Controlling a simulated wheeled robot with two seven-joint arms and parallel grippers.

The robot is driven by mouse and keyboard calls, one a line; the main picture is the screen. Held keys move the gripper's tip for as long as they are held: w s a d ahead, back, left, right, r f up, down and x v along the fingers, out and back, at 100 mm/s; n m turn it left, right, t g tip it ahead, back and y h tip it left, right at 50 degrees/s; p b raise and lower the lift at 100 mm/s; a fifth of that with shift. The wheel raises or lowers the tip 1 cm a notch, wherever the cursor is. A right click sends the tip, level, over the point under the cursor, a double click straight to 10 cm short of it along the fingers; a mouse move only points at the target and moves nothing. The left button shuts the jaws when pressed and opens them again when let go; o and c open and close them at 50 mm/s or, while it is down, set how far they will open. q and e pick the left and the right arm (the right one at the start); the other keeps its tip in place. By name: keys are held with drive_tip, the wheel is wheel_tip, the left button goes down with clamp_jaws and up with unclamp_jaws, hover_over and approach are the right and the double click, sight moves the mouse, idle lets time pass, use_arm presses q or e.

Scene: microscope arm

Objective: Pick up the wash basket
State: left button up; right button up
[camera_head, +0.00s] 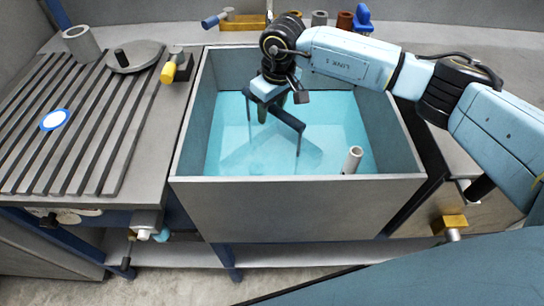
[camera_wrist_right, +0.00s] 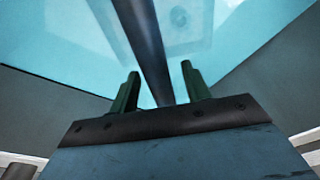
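The wash basket stands in the water of the square tank. Its dark handle bar (camera_head: 290,119) runs slantwise above the water, with thin uprights going down from its ends. The basket's lower part is under water and hard to make out. My right gripper (camera_head: 262,112) reaches down over the handle from the upper right. In the right wrist view the dark bar (camera_wrist_right: 147,45) passes between the two green fingers of the right gripper (camera_wrist_right: 158,85). The fingers stand apart, with a gap beside the right finger. My left gripper is not in view.
The grey tank (camera_head: 300,205) has raised walls around the basket. A pale tube (camera_head: 352,160) stands at its front right corner. A slatted drainboard (camera_head: 75,125) with a blue-white disc (camera_head: 55,120) lies left.

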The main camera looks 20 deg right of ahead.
clamp_jaws()
drive_tip(key=shift+w+r, duration=0.1)
drive_tip(key=shift+r, duration=0.05)
idle(0.4)
